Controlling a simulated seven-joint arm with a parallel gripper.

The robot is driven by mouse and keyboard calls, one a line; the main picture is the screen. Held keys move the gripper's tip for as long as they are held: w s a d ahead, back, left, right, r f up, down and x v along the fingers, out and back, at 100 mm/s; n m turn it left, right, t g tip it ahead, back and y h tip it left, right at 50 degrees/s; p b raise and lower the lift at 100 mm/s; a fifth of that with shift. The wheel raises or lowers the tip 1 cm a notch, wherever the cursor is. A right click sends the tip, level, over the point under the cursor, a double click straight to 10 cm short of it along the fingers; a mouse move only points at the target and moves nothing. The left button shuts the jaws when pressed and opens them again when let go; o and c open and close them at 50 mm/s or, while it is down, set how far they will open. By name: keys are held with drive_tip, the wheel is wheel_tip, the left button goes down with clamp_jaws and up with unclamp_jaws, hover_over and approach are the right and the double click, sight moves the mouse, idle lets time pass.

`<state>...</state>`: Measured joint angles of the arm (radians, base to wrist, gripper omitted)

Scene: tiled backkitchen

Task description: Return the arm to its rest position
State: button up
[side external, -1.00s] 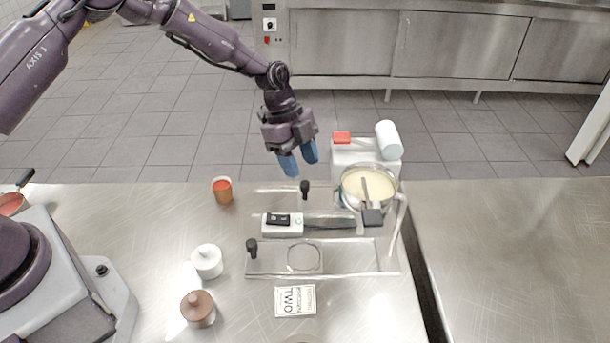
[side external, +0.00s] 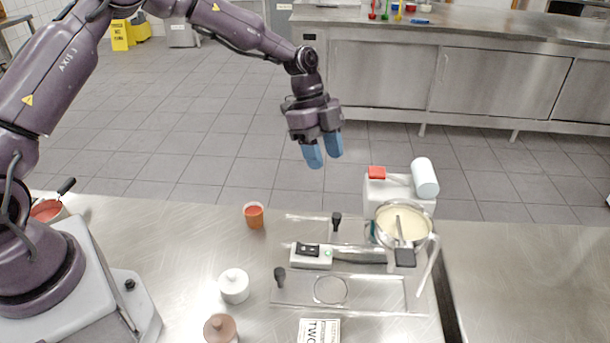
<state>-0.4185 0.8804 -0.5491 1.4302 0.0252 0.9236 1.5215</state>
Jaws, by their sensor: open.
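My gripper (side external: 322,154) has two blue fingers that point down. They stand apart with nothing between them. It hangs in the air above the back edge of the steel table, behind the steel-and-glass fixture and left of the white machine. My arm reaches to it from the base at the left of the table.
On the table (side external: 180,240) are a pot with pale contents (side external: 405,222), a white machine (side external: 385,192), a switch box (side external: 311,256), an orange cup (side external: 254,215), a white jar (side external: 234,286), a brown jar (side external: 221,329), a printed card (side external: 319,331) and a red-filled pan (side external: 47,210).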

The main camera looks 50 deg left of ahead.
drive_tip(key=s+a+r+n+t+y, duration=0.1)
drive_tip(key=s+r+n+t, duration=0.1)
drive_tip(key=s+r+n, duration=0.3)
drive_tip(key=s+a+r+n+t+y, duration=0.1)
drive_tip(key=s+r+n, duration=0.5)
drive_tip(key=s, duration=0.8)
drive_tip(key=s+a+r+n+t+y, duration=0.1)
drive_tip(key=s+r+n+t+y, duration=0.1)
drive_tip(key=s+r+n, duration=0.4)
drive_tip(key=s+r, duration=0.2)
drive_tip(key=s, duration=0.2)
drive_tip(key=shift+r+t+y, duration=0.25)
drive_tip(key=shift+t+y, duration=0.05)
